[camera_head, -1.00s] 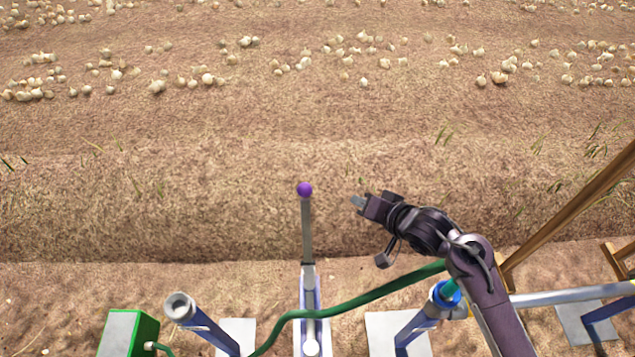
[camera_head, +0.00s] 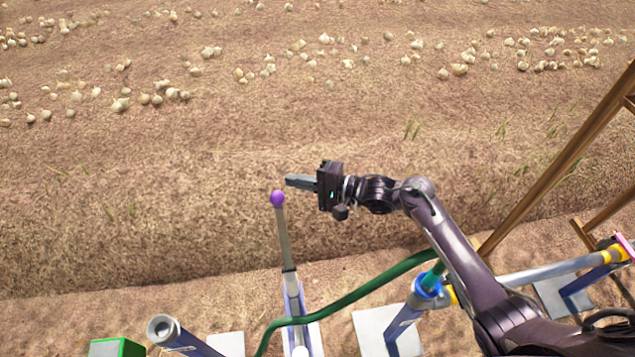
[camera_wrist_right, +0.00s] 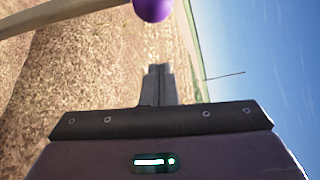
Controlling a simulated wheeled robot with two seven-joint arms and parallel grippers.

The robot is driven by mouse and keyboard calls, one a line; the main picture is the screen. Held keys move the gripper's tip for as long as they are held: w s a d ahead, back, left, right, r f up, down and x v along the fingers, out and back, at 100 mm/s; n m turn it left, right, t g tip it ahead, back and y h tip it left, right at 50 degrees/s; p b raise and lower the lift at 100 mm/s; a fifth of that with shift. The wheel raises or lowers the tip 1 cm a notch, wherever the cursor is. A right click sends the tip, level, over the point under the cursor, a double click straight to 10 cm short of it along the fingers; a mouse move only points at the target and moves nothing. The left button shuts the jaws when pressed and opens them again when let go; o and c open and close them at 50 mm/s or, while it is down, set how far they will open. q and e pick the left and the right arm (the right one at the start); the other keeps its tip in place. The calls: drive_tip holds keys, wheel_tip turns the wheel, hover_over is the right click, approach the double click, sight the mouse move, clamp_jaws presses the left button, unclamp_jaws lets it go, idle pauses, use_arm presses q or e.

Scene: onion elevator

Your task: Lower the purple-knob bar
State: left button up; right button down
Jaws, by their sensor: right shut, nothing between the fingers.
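The bar (camera_head: 285,238) stands upright from a blue-and-white post, with the purple knob (camera_head: 278,198) at its top. In the right wrist view the purple knob (camera_wrist_right: 152,8) shows at the top edge, beyond the fingertips, with part of the bar (camera_wrist_right: 70,12) running off to the left. My right gripper (camera_head: 288,181) is shut and empty. In the head view its fingertips are just above and to the right of the knob; I cannot tell whether they touch it, though the wrist view shows a gap. My left gripper is not in view.
A green hose (camera_head: 350,296) curves past the base of the bar. Posts with a blue ring (camera_head: 429,285) and a grey cap (camera_head: 163,328) stand on either side. A wooden frame (camera_head: 570,150) rises at the right. Onions lie scattered on the soil beyond.

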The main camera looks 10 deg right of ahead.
drive_tip(key=s+a+p, duration=0.1)
drive_tip(key=s+a+r+p, duration=0.1)
drive_tip(key=s, duration=0.1)
drive_tip(key=shift+f, duration=0.1)
idle(0.3)
